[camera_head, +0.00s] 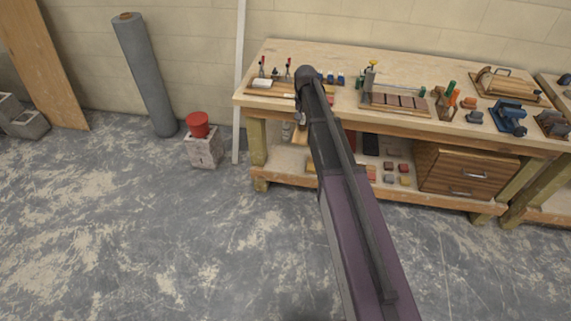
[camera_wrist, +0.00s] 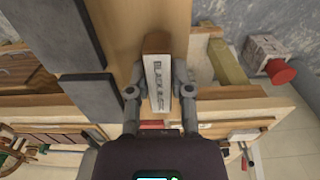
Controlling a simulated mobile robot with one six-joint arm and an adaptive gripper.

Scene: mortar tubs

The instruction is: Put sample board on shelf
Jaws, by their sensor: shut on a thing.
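My gripper (camera_wrist: 160,95) is shut on a small wooden board with a pale label reading "BLACK" and more small letters, the sample board (camera_wrist: 157,72). The fingers grip it from both sides in the wrist view. In the head view my gripper (camera_head: 293,132) shows only in part, left of my arm, in front of the gap between bench top and lower shelf. The lower shelf (camera_head: 284,160) of the workbench is partly hidden by my arm. I cannot tell whether the board touches the shelf.
The bench top (camera_head: 340,100) carries several tools and trays. The lower shelf holds small coloured blocks (camera_head: 390,178), a dark panel (camera_head: 370,144) and a drawer cabinet (camera_head: 465,172). The floor in front is clear.

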